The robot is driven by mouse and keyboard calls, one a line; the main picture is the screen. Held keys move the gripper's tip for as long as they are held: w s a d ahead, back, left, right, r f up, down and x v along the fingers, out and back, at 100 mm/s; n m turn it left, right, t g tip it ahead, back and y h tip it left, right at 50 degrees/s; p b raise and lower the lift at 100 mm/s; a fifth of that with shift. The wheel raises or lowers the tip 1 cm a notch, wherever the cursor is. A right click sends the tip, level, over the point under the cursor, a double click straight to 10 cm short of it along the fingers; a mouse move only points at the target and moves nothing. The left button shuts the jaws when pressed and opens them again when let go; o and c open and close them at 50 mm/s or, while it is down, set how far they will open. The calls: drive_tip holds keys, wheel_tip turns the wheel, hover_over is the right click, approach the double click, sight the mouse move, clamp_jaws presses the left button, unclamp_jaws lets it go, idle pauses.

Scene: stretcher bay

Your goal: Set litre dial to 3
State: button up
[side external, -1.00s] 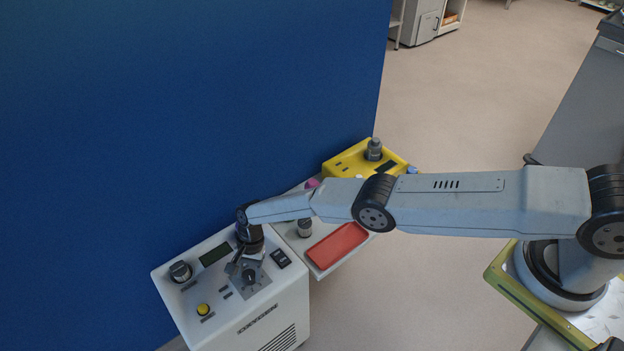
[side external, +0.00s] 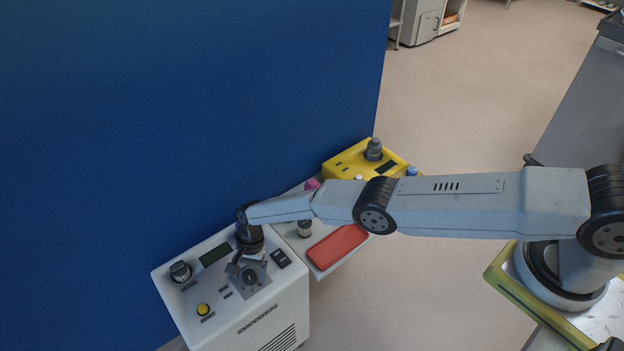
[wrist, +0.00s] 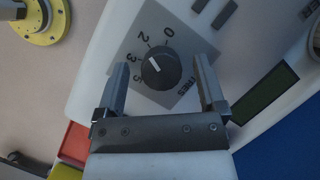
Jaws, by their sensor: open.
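The litre dial (wrist: 166,67) is a round dark knob on a grey square plate (wrist: 185,95) marked 0, 2, 3 and 5. Its white pointer line slants to the upper left, towards the side with the 2 and 3; I cannot tell the exact mark. In the side external view the dial (side external: 250,277) sits on top of the white oxygen unit (side external: 225,325). My gripper (wrist: 160,62) is open, with one finger on each side of the dial and gaps between. In the side view my gripper (side external: 240,263) is just above the dial, partly hidden by its own wrist.
The unit also carries another knob (side external: 180,271), a yellow button (side external: 203,310), a display (side external: 215,254) and a dark switch (side external: 281,258). A red tray (side external: 338,246) and a yellow device (side external: 347,162) stand behind. A blue wall (side external: 180,110) rises close at the back left.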

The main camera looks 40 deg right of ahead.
sight(252, 270)
drive_tip(key=shift+w+r, duration=0.1)
drive_tip(key=shift+r, duration=0.05)
drive_tip(key=v, duration=0.7)
drive_tip(key=shift+r, duration=0.25)
idle(0.5)
idle(0.4)
drive_tip(key=m+t, duration=0.1)
drive_tip(key=m, duration=0.1)
drive_tip(key=s+a+m+t+y, duration=0.1)
drive_tip(key=m, duration=0.2)
drive_tip(key=shift+s+a, duration=0.1)
drive_tip(key=shift+a, duration=0.1)
drive_tip(key=shift+s+d+m+t, duration=0.3)
drive_tip(key=shift+d+m+t, duration=0.05)
drive_tip(key=shift+m, duration=0.6)
drive_tip(key=shift+s+d+m+t, duration=0.3)
drive_tip(key=shift+d+m, duration=0.05)
drive_tip(key=shift+m, duration=0.65)
drive_tip(key=shift+s+d+m+t, duration=0.25)
drive_tip(key=shift+d+m+t, duration=0.1)
drive_tip(key=shift+m, duration=0.6)
drive_tip(key=shift+a+f, duration=0.15)
drive_tip(key=shift+f, duration=0.05)
drive_tip(key=shift+x, duration=3.75)
